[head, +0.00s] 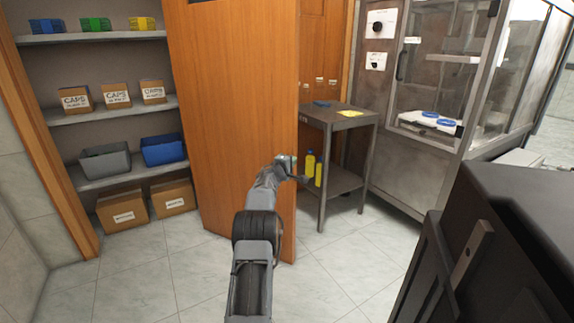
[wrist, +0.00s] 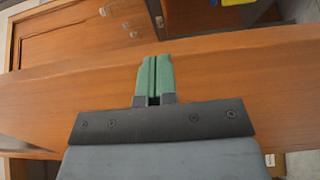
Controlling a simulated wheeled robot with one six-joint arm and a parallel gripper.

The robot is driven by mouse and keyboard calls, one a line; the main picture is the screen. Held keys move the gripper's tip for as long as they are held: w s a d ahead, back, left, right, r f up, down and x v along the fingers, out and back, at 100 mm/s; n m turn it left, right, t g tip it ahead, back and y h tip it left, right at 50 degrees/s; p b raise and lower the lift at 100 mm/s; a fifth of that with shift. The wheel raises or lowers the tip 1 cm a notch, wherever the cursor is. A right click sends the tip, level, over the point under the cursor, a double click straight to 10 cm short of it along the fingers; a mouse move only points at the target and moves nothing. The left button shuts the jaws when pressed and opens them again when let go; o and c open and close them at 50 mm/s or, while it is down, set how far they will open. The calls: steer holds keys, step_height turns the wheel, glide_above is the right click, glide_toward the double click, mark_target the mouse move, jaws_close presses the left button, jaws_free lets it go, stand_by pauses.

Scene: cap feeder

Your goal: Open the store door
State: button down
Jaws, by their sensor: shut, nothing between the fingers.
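The wooden store door (head: 225,110) stands swung open in the head view, with the store's shelves visible to its left. My gripper (head: 294,170) is at the door's right edge, low down. In the wrist view the green fingers of my gripper (wrist: 156,62) are shut together and empty. They lie over the wooden band of the door (wrist: 235,65) that crosses the picture. I cannot tell whether they touch it. No handle of the store door is clearly visible.
Store shelves (head: 122,117) hold bins and boxes. A grey cart (head: 350,122) with yellow bottles (head: 310,163) stands close right of my gripper. A glazed machine (head: 400,165) stands behind it. A dark cabinet (head: 500,240) fills the right front. Tiled floor is clear at front left.

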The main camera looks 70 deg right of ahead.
steer(key=shift+s+d, duration=0.15)
steer(key=shift+d, duration=0.4)
steer(key=s+a+b, duration=0.5)
steer(key=a, duration=0.7)
steer(key=shift+s, duration=0.25)
stand_by(0.3)
